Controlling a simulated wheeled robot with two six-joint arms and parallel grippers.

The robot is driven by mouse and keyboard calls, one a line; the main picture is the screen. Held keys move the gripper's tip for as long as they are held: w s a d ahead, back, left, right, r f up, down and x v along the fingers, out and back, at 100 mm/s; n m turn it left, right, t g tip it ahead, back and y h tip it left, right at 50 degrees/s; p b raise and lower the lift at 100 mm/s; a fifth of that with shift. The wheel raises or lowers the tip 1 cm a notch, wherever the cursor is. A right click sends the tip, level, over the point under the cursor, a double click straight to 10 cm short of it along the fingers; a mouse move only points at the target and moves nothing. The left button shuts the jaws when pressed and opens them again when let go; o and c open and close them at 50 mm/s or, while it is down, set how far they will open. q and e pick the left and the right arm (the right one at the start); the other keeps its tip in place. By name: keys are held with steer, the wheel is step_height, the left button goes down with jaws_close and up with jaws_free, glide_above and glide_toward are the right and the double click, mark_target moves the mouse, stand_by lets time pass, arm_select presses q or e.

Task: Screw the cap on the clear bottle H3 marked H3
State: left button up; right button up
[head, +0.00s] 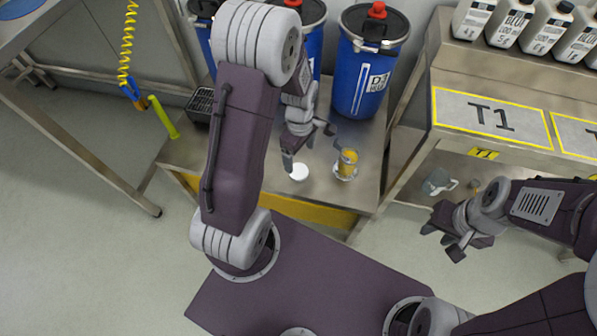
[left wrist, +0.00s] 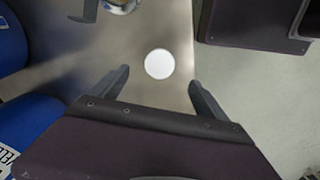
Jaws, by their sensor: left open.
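A round white disc, apparently the cap (head: 298,172), lies flat on the steel bench. In the left wrist view the cap (left wrist: 159,64) appears between the finger ends. My left gripper (head: 308,148) is open and empty above the cap; in the left wrist view its fingers (left wrist: 159,78) are spread wide. A small bottle with yellow contents (head: 347,162) stands in a pale round holder just right of the cap. Its marking is too small to read, and only part of it shows at the top of the left wrist view. My right gripper (head: 441,243) appears open and empty, away from the bench.
Blue drums with black lids (head: 365,75) stand at the back of the bench. A black crate (head: 200,104) is at its left. A table marked T1 (head: 490,112) with several white canisters (head: 508,22) is at right. A clear jug (head: 437,182) stands below it.

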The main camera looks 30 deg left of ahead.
arm_select(q)
steer(key=b, duration=0.3)
glide_above(298, 171)
steer(key=f, duration=0.4)
steer(key=shift+d, duration=0.2)
steer(key=shift+p, duration=0.3)
step_height(298, 171, down, 5)
steer(key=b, duration=0.4)
steer(key=shift+a+f, duration=0.15)
steer(key=shift+f, duration=0.05)
steer(key=shift+r, duration=0.15)
steer(key=c, duration=1.4)
step_height(298, 171, up, 10)
steer(key=p, duration=0.6)
